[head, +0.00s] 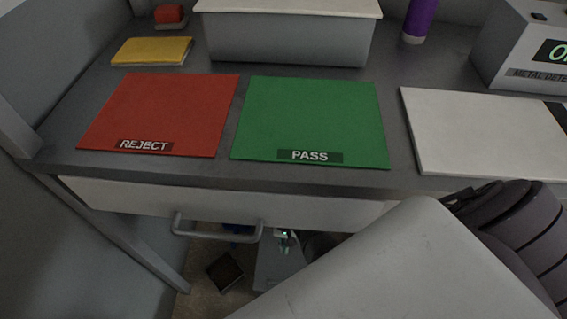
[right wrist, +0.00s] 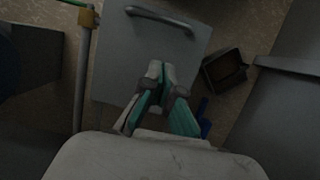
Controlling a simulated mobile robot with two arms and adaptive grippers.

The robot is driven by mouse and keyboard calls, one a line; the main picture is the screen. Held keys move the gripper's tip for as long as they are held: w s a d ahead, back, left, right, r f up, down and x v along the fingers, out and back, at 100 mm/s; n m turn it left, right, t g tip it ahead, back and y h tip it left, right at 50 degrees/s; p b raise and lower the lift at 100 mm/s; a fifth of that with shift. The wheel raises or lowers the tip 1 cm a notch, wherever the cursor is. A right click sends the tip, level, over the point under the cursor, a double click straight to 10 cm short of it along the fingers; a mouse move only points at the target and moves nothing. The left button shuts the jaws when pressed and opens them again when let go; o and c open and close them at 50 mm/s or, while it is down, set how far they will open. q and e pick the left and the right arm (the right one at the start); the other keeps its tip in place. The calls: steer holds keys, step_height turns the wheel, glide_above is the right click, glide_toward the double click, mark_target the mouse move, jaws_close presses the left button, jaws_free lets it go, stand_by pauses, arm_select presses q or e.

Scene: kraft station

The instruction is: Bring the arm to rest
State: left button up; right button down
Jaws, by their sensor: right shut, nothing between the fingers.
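My right gripper (head: 285,238) shows small and low in the head view, below the front edge of the table and partly in shadow. In the right wrist view its two fingers (right wrist: 160,72) are together, with nothing held between them. They are in front of a grey panel or cabinet (right wrist: 115,70) with a handle; I cannot tell the gap between them. My pale right arm link covers the lower right of the head view. My left gripper is not in view.
The table (head: 65,115) carries a red REJECT mat (head: 165,112), a green PASS mat (head: 312,115), a white board (head: 480,135), a grey bin (head: 285,40), a yellow pad (head: 152,50) and a metal detector (head: 520,50). A drawer handle (head: 215,235) juts out in front. A dark box (head: 225,270) is on the floor.

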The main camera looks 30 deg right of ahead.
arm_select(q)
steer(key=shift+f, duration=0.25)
arm_select(e)
steer(key=shift+d+r, duration=0.1)
